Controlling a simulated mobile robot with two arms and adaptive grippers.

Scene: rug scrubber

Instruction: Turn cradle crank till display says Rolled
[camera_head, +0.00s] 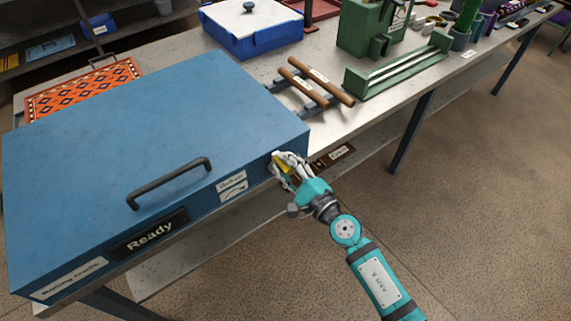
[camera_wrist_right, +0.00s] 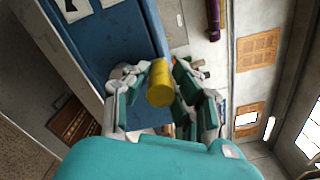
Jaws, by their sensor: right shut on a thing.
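The blue rolling cradle box (camera_head: 130,120) sits on the bench with a dark handle on its lid. Its front display (camera_head: 150,235) reads "Ready". My right gripper (camera_head: 282,165) is at the front right corner of the box, shut on the yellow crank knob (camera_head: 280,168). In the right wrist view, the yellow knob (camera_wrist_right: 160,84) sits between the two fingers (camera_wrist_right: 160,88), with the blue box (camera_wrist_right: 115,35) beside it. The crank's arm is mostly hidden by the gripper. My left gripper is not in view.
A patterned orange rug (camera_head: 85,88) lies behind the box. Two brown rollers (camera_head: 318,82), a green trough (camera_head: 400,66) and a blue tub with a white lid (camera_head: 252,28) stand on the bench (camera_head: 345,120). The floor (camera_head: 470,200) at the right is clear.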

